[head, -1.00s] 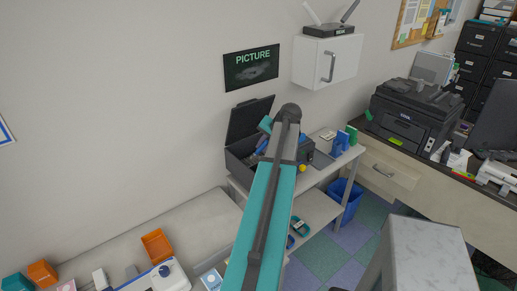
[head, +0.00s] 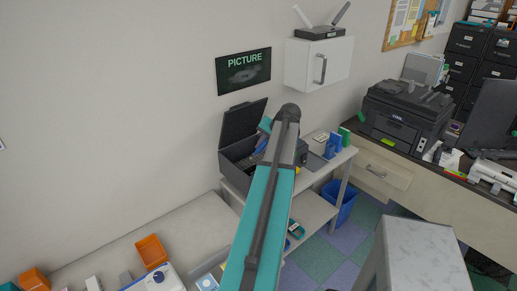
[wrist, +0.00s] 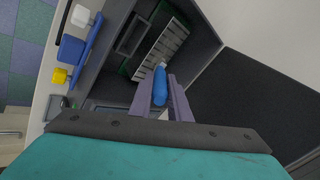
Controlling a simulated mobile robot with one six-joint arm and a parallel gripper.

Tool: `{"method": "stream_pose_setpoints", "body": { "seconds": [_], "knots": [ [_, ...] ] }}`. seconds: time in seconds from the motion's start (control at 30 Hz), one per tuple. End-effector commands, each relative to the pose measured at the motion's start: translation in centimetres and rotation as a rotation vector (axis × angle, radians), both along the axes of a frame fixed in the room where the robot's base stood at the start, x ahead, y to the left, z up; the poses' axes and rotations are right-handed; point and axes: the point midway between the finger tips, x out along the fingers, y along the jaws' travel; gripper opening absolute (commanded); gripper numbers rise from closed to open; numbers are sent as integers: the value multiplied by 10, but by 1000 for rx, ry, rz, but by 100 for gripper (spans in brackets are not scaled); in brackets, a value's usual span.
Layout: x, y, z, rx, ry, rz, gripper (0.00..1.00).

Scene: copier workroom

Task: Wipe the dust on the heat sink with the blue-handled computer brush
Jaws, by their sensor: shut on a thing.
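In the wrist view my gripper (wrist: 161,92) is shut on the blue handle of the computer brush (wrist: 160,86). The brush points away from me, into the open dark case; its pale far end shows near the fins. The heat sink (wrist: 165,45), a row of light grey fins beside a green board, lies inside the case (wrist: 207,40). I cannot tell whether the brush touches it, and no dust can be made out. In the head view the case (head: 234,158) stands open on a side table, and my arm hides the gripper and part of the case.
The raised case lid (wrist: 250,95) is on the right in the wrist view. A blue item (wrist: 72,49) and a yellow one (wrist: 59,75) are outside the case at left. In the head view, a wall cabinet (head: 326,62) hangs above, and a blue bin (head: 341,205) stands below right.

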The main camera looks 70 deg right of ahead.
Motion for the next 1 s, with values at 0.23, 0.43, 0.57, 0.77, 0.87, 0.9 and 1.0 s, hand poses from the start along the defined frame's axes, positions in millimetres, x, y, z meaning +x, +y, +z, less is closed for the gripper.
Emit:
{"method": "stream_pose_setpoints", "body": {
  "seconds": [0.23, 0.43, 0.57, 0.77, 0.87, 0.9, 1.0],
  "knots": [
    [-12, -19, 0, 1, 2, -1, 0],
    [-12, -18, -1, 0, 2, -1, 0],
    [-12, -18, -1, 0, 2, -1, 0],
    [-6, -8, -1, 1, 1, 1, 0],
    [0, 1, -1, 1, 2, 2, 0],
    [2, 5, -1, 0, 2, 2, 0],
    [7, 14, -1, 0, 3, 2, 0]
  ]
}}
